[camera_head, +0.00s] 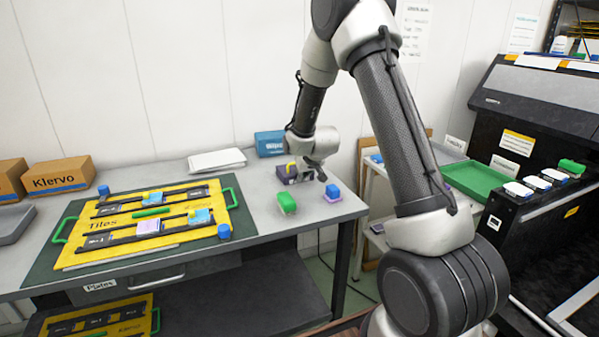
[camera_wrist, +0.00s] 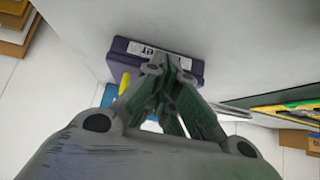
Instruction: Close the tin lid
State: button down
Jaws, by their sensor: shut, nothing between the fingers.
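A purple box-like thing, which looks like the tin (camera_head: 283,175), stands near the back edge of the grey table, partly hidden by my gripper. In the wrist view the purple tin (camera_wrist: 120,66) shows a white label, and a yellow piece (camera_wrist: 125,84) sits beside or in it. I cannot tell how far its lid is open. My gripper (camera_head: 321,179) is at the tin's right side in the head view. In the wrist view my gripper (camera_wrist: 168,62) is shut and empty, its fingertips overlapping the tin; contact is unclear.
A green bottle (camera_head: 287,203) and a blue-topped bottle (camera_head: 332,191) stand in front of my gripper. A blue box (camera_head: 268,144) stands behind the tin. A yellow tiles board (camera_head: 110,221) with several pieces fills the table's left. A green tray (camera_head: 470,181) lies right.

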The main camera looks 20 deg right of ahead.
jog(key=shift+w+r, duration=0.1)
jog(key=shift+r, duration=0.05)
dwell(0.3)
jog(key=shift+r, duration=0.3)
notch_tip(320, 180, up, 3)
jog(key=shift+r, duration=0.15)
jog(key=s+f, duration=0.1)
jog(key=s, duration=0.2)
jog(key=s+f, duration=0.1)
jog(key=s, duration=0.2)
jog(key=s+f, duration=0.1)
jog(key=s, duration=0.2)
jog(key=shift+s+f, duration=0.2)
jog(key=shift+s, duration=0.1)
jog(key=s+r+g, duration=0.2)
jog(key=s+r, duration=1)
jog(key=r, duration=0.3)
jog(key=s+r+g, duration=0.1)
jog(key=s+r, duration=0.2)
jog(key=s, duration=0.8)
jog(key=s+r+g, duration=0.1)
jog(key=s+r, duration=0.3)
jog(key=s, duration=0.8)
jog(key=shift+d, duration=0.2)
